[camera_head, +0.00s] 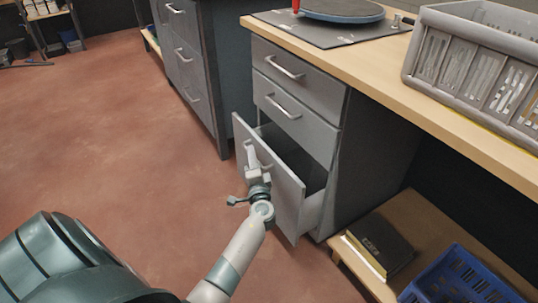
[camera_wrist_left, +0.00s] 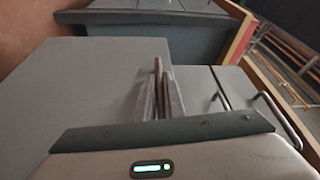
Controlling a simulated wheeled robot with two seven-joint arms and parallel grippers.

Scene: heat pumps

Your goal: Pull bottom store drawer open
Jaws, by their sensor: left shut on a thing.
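The bottom drawer (camera_head: 272,180) of the grey cabinet stands partly open in the head view, with a gap behind its front and its side wall showing. My left gripper (camera_head: 256,172) is at the drawer's front, shut on the drawer's handle (camera_head: 268,170), which is mostly hidden by the gripper. In the left wrist view, the two fingers (camera_wrist_left: 160,90) are close together around a thin handle bar, in front of the grey drawer front (camera_wrist_left: 90,85). My right gripper is in neither view.
Two shut drawers (camera_head: 297,80) with bar handles sit above. A wooden worktop (camera_head: 375,48) carries a grey crate (camera_head: 478,62). A low shelf with a dark box (camera_head: 380,245) and a blue crate (camera_head: 462,280) stands right. The floor (camera_head: 110,130) at left is clear.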

